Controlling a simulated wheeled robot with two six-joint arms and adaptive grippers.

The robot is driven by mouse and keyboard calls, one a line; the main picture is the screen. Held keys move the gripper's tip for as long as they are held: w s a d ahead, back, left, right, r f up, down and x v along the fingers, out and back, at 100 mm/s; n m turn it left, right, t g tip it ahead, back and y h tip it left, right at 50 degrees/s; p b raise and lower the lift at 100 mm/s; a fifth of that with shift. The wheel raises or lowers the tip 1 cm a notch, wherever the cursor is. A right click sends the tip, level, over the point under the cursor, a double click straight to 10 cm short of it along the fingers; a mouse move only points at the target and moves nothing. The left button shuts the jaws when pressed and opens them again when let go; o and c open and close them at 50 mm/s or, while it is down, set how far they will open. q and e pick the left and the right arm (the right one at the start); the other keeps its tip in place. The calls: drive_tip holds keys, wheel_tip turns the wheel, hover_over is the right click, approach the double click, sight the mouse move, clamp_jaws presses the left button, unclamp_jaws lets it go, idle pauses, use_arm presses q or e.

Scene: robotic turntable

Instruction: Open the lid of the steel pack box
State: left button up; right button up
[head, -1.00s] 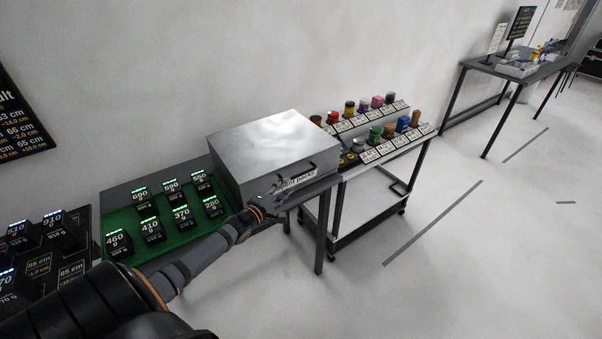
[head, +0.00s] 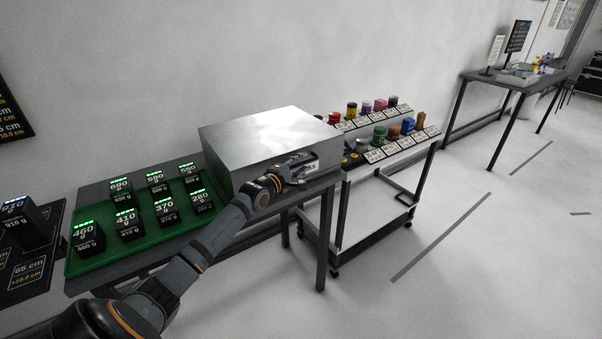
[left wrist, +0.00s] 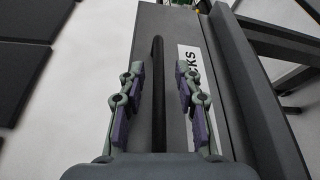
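The steel pack box (head: 265,140) stands on the dark table in the head view, with its flat lid (head: 270,130) shut. Its front carries a white label, partly hidden by my gripper in the head view; the label (left wrist: 188,65) also shows in the left wrist view. My left gripper (head: 296,174) is at the box's front face. In the left wrist view my left gripper (left wrist: 160,92) is open, with a black bar handle (left wrist: 158,95) lying lengthwise between its fingers. Both fingers look apart from the handle. My right gripper is in neither view.
A green tray (head: 103,250) with several black weight blocks lies left of the box. A wheeled cart (head: 375,235) with several coloured items stands to the right. Another table (head: 515,82) is farther back. The floor at right is open.

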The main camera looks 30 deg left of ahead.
use_arm(q)
drive_tip(key=shift+w, duration=0.1)
clamp_jaws()
idle(0.4)
